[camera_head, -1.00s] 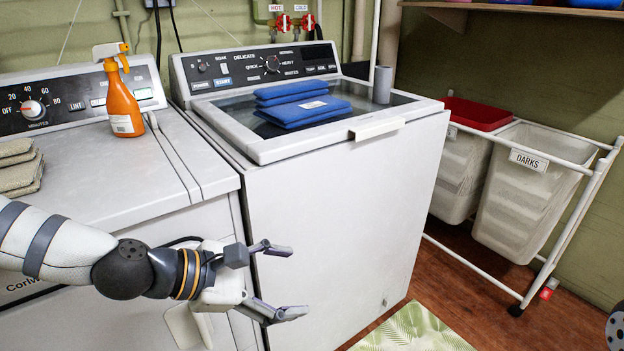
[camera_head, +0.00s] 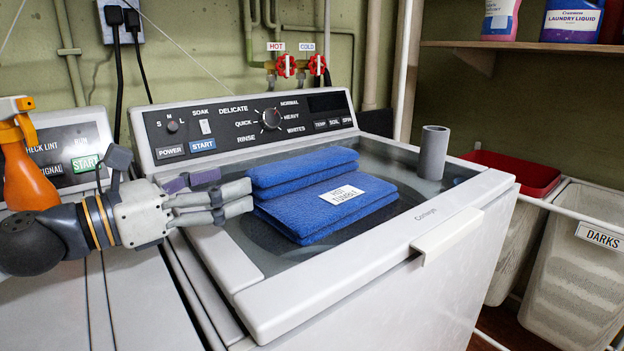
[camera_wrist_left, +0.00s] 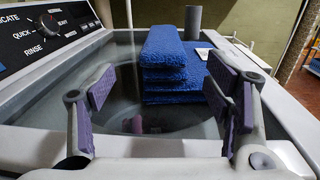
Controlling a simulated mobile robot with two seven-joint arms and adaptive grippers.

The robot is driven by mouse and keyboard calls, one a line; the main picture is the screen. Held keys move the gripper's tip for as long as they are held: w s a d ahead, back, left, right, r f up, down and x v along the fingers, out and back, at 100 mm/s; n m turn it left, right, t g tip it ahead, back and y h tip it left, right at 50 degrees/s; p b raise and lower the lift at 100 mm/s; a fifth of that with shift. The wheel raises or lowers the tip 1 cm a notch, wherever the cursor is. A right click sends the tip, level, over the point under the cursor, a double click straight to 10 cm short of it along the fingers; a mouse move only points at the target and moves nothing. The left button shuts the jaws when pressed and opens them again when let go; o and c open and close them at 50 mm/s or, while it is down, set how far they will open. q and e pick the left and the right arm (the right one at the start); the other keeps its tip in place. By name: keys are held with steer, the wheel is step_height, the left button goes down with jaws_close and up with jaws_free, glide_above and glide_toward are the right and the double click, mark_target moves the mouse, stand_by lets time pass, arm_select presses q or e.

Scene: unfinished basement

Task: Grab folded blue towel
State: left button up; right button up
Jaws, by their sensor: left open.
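The folded blue towel (camera_head: 295,207) lies on the glass lid of the washer (camera_head: 300,315), with a thick fold at its back and a white label on its front part. It also shows in the left wrist view (camera_wrist_left: 170,75), straight ahead and edge-on in layers. My left gripper (camera_head: 238,192) is at the towel's left side, level with it. In the left wrist view the two fingers (camera_wrist_left: 165,100) stand wide apart with nothing between them, and the towel lies beyond them. Whether a fingertip touches the towel I cannot tell. My right gripper is not in view.
A grey cylinder (camera_head: 432,153) stands on the lid behind and right of the towel. The control panel (camera_head: 250,128) rises behind. An orange spray bottle (camera_head: 25,175) is at the left, near my left arm. A red bin (camera_head: 515,172) is at the right.

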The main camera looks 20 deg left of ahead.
mark_target(285, 172)
arm_select(q)
steer(key=w+d, duration=0.1)
steer(key=w+d+f+b, duration=0.1)
steer(key=w+b, duration=0.1)
steer(key=shift+w+d+f, duration=0.1)
steer(key=shift+d+f, duration=0.25)
steer(key=shift+d, duration=0.05)
steer(key=x, duration=0.2)
steer(key=b+x, duration=0.1)
steer(key=x, duration=0.1)
steer(key=r+x, duration=0.1)
steer(key=x, duration=0.2)
steer(key=shift+r, duration=0.1)
steer(key=shift+c, duration=0.3)
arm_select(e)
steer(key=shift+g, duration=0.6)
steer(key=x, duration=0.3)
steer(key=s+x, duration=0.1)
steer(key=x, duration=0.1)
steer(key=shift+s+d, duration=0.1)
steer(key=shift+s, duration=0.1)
arm_select(q)
steer(key=c, duration=1.3)
